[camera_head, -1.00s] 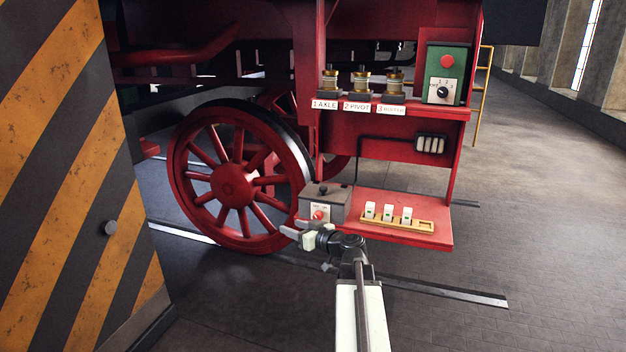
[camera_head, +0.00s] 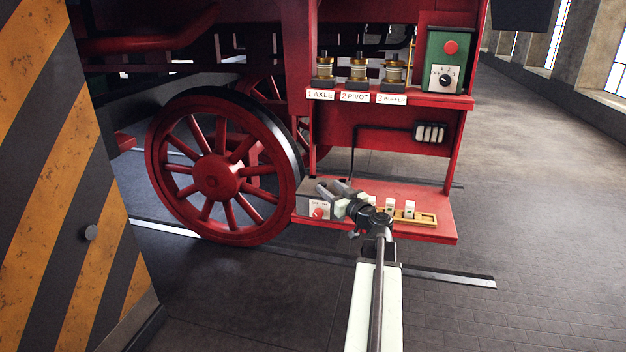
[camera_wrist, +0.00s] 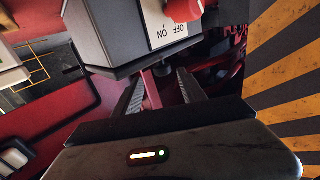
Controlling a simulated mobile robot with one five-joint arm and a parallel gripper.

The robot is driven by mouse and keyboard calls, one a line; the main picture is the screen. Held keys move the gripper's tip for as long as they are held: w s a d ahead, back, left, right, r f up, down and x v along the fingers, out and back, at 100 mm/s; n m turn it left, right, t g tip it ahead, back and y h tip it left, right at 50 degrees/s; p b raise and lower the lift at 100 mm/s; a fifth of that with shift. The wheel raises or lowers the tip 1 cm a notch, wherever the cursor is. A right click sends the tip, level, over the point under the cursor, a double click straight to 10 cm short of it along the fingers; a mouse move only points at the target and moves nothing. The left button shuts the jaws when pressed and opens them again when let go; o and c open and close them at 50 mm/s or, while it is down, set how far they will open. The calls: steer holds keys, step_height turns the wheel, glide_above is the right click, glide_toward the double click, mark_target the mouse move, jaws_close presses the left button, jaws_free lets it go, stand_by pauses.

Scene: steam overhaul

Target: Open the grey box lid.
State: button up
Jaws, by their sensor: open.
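The grey box (camera_head: 303,206) stands at the left end of the red lower shelf, with a white OFF/ON label and a red knob on its front. Its lid looks closed. My gripper (camera_head: 331,186) is open over the top of the box and hides much of the lid in the head view. In the wrist view the box (camera_wrist: 105,35) shows upside down at the top.
White switch blocks in a yellow tray (camera_head: 428,219) sit right of my gripper on the red shelf (camera_head: 430,234). The upper shelf holds labelled brass parts and a green control box (camera_head: 448,60). A red wheel (camera_head: 218,177) is close on the left. A striped panel (camera_head: 50,150) stands nearer left.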

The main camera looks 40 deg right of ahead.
mark_target(318, 180)
steer(key=x, duration=0.7)
steer(key=shift+w+a, duration=0.2)
steer(key=shift+w, duration=0.2)
steer(key=shift+s, duration=0.1)
jaws_close()
stand_by(0.7)
